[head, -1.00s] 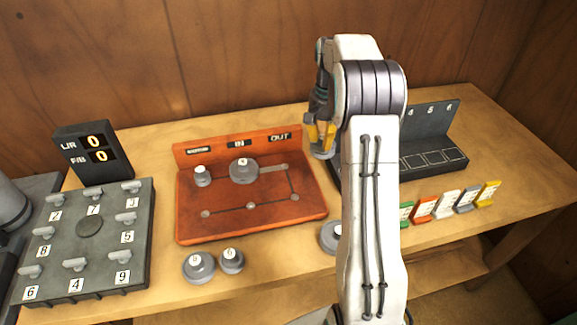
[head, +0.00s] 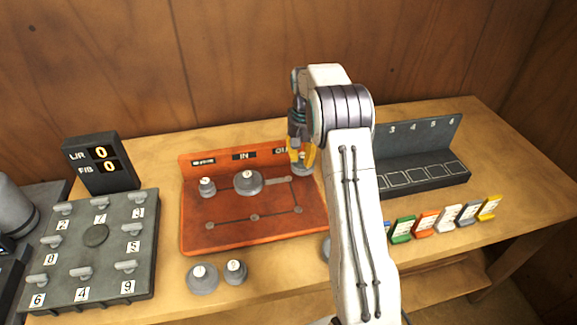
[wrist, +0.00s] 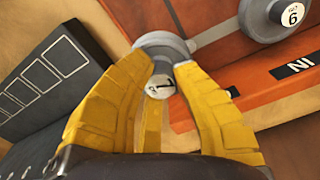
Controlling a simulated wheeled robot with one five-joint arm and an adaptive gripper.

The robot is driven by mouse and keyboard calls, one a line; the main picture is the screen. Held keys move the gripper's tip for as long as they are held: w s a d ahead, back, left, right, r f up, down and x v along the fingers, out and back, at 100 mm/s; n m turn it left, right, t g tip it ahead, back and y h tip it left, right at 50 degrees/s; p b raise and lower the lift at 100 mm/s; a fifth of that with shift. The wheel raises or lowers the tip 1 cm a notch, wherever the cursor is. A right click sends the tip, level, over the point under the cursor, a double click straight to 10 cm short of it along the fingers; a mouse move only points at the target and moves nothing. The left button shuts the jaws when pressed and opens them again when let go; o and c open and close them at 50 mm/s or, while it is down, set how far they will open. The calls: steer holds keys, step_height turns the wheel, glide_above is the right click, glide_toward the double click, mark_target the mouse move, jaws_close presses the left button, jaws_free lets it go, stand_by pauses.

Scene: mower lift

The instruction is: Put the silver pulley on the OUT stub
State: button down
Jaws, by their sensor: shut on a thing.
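My gripper (head: 302,158) is shut on a silver pulley (head: 301,170), above the right end of the red board (head: 240,225). In the wrist view, the yellow fingers (wrist: 165,95) close around the hub of the pulley (wrist: 160,43), whose wide flange shows beyond the fingertips. The board's upright back carries an IN label (head: 243,156) and an OUT label (head: 281,151), partly hidden by my gripper. The OUT stub is not clearly visible; my gripper and the pulley cover that area. A wide pulley (head: 248,183) sits below IN, and a small one (head: 207,187) sits to its left.
Two loose pulleys (head: 203,279) (head: 235,272) stand in front of the board. A dark slotted tray (head: 424,184) is to the right, with several coloured tags (head: 427,223) before it. A grey lever panel (head: 95,210) and a display (head: 101,162) are at left. My arm hides the table's middle.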

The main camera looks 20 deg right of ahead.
steer(key=w+a+f, duration=0.1)
steer(key=w, duration=0.1)
steer(key=w+a+f+p, duration=0.1)
steer(key=f, duration=0.1)
steer(key=shift+w+a, duration=0.4)
steer(key=shift+f+p, duration=0.65)
steer(key=shift+f, duration=1.3)
steer(key=shift+f, duration=0.15)
steer(key=c, duration=1.2)
jaws_free()
steer(key=shift+o, duration=0.2)
